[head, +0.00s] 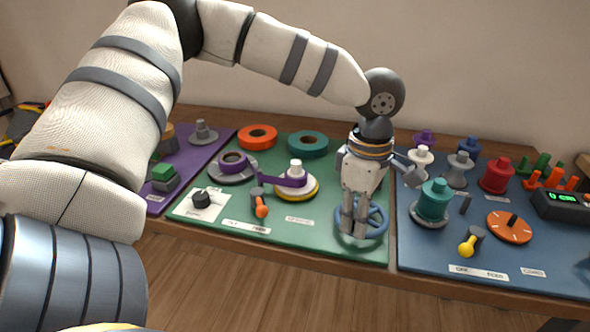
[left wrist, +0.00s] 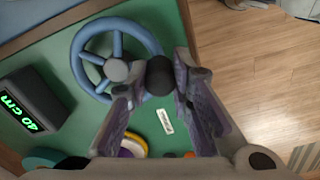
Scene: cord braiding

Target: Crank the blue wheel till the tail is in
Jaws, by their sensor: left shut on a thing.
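The blue wheel (head: 379,222) lies flat near the front right of the green board; its rim, spokes and grey hub show in the left wrist view (left wrist: 83,77). My left gripper (head: 353,232) reaches down over it. Its fingers (left wrist: 160,92) are shut on the wheel's dark knob (left wrist: 159,72), at the rim. A purple band (head: 272,179) runs from the purple roll (head: 232,160) to the white-topped spool with a yellow edge (head: 297,187). The band's loose end cannot be made out. My right gripper is out of view.
A dark display reading 40 cm (left wrist: 32,112) stands beside the wheel. An orange-tipped lever (head: 261,208) and a black knob (head: 202,199) are on the green board. The blue board (head: 430,250) at right carries several spools. Open floor lies in front.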

